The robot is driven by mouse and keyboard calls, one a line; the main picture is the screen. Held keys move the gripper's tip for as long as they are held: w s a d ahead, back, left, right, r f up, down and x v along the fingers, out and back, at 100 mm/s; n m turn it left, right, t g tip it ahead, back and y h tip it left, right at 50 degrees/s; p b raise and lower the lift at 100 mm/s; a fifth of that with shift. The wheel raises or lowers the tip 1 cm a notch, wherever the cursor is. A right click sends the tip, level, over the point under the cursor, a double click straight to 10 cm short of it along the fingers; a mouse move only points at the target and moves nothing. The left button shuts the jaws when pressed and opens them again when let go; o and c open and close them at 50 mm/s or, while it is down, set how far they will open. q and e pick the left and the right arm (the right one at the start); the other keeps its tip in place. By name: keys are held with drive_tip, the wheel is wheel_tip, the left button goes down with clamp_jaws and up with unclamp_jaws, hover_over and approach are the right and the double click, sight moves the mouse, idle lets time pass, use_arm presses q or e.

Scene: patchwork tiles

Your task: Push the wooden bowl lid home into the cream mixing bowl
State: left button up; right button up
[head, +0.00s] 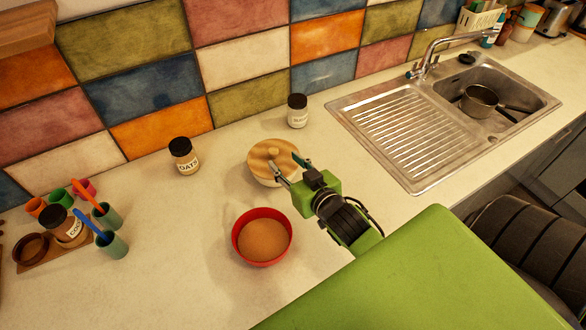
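The wooden bowl lid (280,149), a round striped disc with a knob, lies on top of the cream mixing bowl (260,178) in the middle of the counter. It covers the bowl's mouth. I cannot tell how deep the lid sits in the rim. My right gripper (284,161) is at the front right of the lid, its two fingers apart with nothing seen between them. The fingertips are over or close to the lid's right edge; I cannot tell whether they touch it. My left gripper is not in view.
A red bowl (240,244) with brown contents stands in front. A jar marked OATS (184,156) stands left, another dark-lidded jar (297,112) behind. Several cups, jars and brushes crowd the far left. A sink (405,134) with a pan (480,101) is right. The left-middle counter is clear.

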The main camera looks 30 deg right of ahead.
drive_tip(key=shift+v, duration=1.75)
